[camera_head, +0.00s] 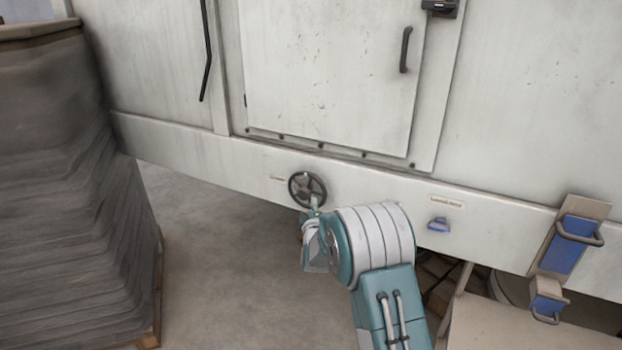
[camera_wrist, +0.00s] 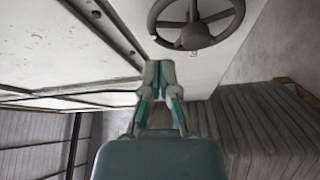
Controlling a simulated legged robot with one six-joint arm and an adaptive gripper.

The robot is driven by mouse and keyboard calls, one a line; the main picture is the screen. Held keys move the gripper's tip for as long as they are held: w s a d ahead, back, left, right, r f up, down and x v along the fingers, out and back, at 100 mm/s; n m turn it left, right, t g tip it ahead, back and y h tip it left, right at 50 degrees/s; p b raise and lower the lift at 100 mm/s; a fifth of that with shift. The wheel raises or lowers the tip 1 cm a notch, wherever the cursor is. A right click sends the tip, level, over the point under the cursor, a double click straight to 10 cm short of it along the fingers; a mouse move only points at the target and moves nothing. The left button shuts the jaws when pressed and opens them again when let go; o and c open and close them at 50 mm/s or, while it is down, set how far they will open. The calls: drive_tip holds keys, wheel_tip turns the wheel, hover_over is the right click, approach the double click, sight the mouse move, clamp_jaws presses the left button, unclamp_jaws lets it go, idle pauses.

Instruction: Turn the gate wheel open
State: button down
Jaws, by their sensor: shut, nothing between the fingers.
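The gate wheel (camera_head: 307,189) is a dark spoked handwheel on the lower beam of the white machine. It also shows large at the top of the wrist view (camera_wrist: 196,22), with its hub and spokes in sight. My gripper (camera_wrist: 159,68) is shut and empty, its fingertips together just below the wheel's rim in the wrist view. In the head view my gripper (camera_head: 313,208) is at the wheel's lower edge, partly hidden by my arm. I cannot tell whether the fingertips touch the wheel.
A tall wrapped stack (camera_head: 60,180) stands on a pallet at the left. A blue handle (camera_head: 438,224) and blue brackets (camera_head: 573,240) are on the machine's beam to the right. A door with a dark handle (camera_head: 405,50) is above. The floor (camera_head: 215,260) left of my arm is clear.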

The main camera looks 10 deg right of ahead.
sight(306, 192)
drive_tip(key=shift+w+d+r, duration=0.15)
drive_tip(key=shift+w+d, duration=0.1)
drive_tip(key=shift+w, duration=1.4)
drive_tip(key=shift+w+d+r, duration=0.1)
drive_tip(key=shift+w+d, duration=0.15)
drive_tip(key=shift+w, duration=1.4)
drive_tip(key=shift+w+d+r, duration=0.15)
drive_tip(key=shift+w+d, duration=0.1)
drive_tip(key=shift+w, duration=1.4)
drive_tip(key=shift+s+d+f+m+t+h, duration=0.15)
drive_tip(key=shift+d+f+m+t, duration=0.1)
drive_tip(key=shift+m, duration=0.3)
drive_tip(key=shift+s+d+f+m+t+h, duration=0.15)
drive_tip(key=shift+m+t, duration=0.1)
drive_tip(key=shift+m, duration=0.3)
